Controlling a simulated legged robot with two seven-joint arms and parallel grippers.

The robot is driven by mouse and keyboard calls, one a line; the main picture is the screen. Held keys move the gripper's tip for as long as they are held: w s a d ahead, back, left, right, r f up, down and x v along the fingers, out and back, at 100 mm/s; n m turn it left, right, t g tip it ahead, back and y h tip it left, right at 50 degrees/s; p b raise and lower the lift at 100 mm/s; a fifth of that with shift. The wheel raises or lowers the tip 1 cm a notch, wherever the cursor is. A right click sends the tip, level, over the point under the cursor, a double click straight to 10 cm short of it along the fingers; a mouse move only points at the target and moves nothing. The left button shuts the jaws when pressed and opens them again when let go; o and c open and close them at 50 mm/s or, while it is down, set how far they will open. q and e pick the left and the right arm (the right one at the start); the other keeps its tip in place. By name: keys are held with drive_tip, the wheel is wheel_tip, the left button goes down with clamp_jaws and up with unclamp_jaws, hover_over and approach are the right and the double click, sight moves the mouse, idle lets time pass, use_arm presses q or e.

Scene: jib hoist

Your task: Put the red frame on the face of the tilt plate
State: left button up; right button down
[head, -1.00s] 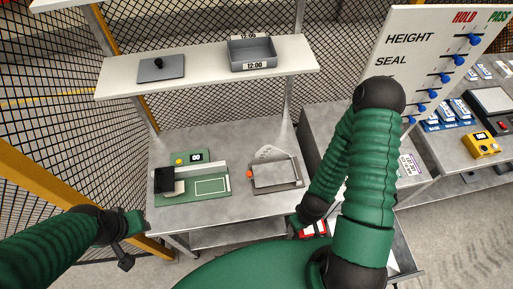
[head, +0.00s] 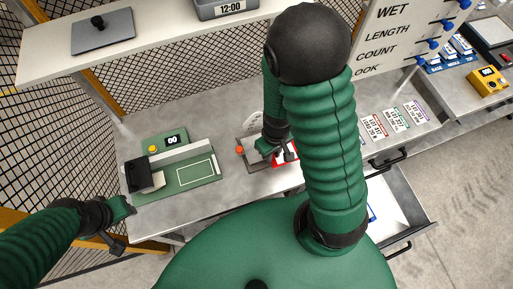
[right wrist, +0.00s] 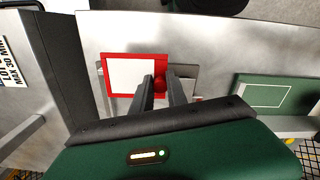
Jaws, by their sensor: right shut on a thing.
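The red frame (right wrist: 135,56) has a white middle and a red tab, and my right gripper (right wrist: 160,88) is shut on that tab. In the right wrist view the frame lies over the grey tilt plate (right wrist: 186,72), covering much of it; I cannot tell whether they touch. In the head view the red frame (head: 286,157) shows partly beneath my right gripper (head: 274,149), at the right part of the tilt plate (head: 249,152) with its orange knob. My left gripper (head: 121,213) is at the bench's left front corner, away from the plate; its jaws are unclear.
A green fixture (head: 205,173) with a black block stands left of the tilt plate. A shelf (head: 55,52) above carries a grey plate and a grey bin (head: 222,8). An open drawer (head: 405,215) sticks out at the right. Label cards (head: 395,118) lie on the cabinet top.

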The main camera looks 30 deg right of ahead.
drive_tip(key=shift+w+r+p, duration=0.15)
drive_tip(key=shift+w+p, duration=0.85)
drive_tip(key=shift+w, duration=0.15)
drive_tip(key=w, duration=0.2)
drive_tip(key=w+p, duration=0.1)
drive_tip(key=shift+w+a+f, duration=0.1)
drive_tip(key=shift+w+f, duration=0.1)
drive_tip(key=shift+w, duration=0.15)
drive_tip(key=f, duration=0.1)
drive_tip(key=w+f, duration=0.1)
drive_tip(key=f, duration=0.2)
drive_tip(key=shift+w+a, duration=0.2)
drive_tip(key=shift+a, duration=0.05)
drive_tip(key=c, duration=1.3)
unclamp_jaws()
drive_tip(key=shift+d+f, duration=0.1)
